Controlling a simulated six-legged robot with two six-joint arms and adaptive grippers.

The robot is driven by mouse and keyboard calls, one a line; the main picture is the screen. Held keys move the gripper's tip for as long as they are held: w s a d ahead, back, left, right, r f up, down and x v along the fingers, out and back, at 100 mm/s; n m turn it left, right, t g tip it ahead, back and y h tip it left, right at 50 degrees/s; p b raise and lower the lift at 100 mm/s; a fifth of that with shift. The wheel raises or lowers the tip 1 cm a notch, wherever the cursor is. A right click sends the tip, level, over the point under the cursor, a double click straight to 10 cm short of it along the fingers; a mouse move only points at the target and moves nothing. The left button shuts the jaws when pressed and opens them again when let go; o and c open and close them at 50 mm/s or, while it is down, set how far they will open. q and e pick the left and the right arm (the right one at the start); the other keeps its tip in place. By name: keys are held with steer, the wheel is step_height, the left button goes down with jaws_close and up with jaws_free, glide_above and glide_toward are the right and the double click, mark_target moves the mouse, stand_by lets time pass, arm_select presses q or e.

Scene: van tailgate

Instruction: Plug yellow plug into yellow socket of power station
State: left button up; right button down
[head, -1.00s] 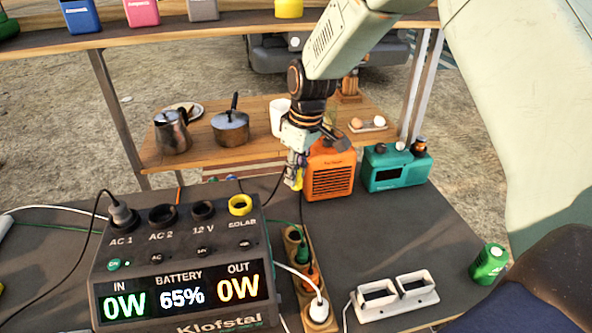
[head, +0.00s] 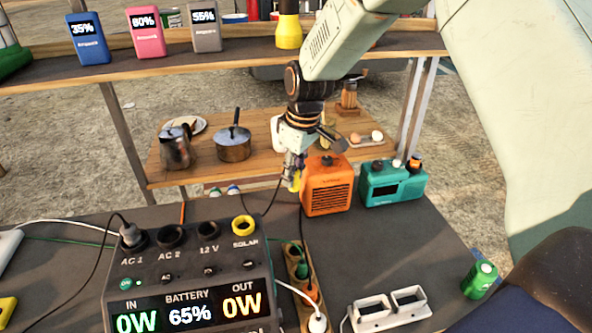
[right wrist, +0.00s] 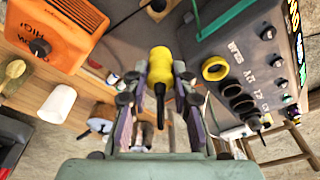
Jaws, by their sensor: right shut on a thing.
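The power station (head: 190,275) stands at the front left of the dark table, its display reading 0W, 65% and 0W. Its yellow socket (head: 244,226), labelled SOLAR, is at the right end of the top row; it also shows in the right wrist view (right wrist: 215,68). My right gripper (head: 293,178) is shut on the yellow plug (right wrist: 160,68), above the table, behind and to the right of the yellow socket and apart from it. The plug's black cable end points toward the wrist camera. My left gripper is not in view.
An orange heater-like box (head: 327,190) and a teal radio-like box (head: 392,184) stand right of my right gripper. A wooden power strip (head: 303,262) with plugs lies right of the station. A white double holder (head: 388,308) and green can (head: 480,279) are farther right.

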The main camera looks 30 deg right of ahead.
steer(key=a+p, duration=0.2)
steer(key=a, duration=1.1)
steer(key=shift+w, duration=0.15)
steer(key=shift+f, duration=0.1)
steer(key=shift+f+b, duration=0.45)
steer(key=shift+f, duration=1.1)
steer(key=shift+p, duration=0.35)
steer(key=shift+f, duration=0.2)
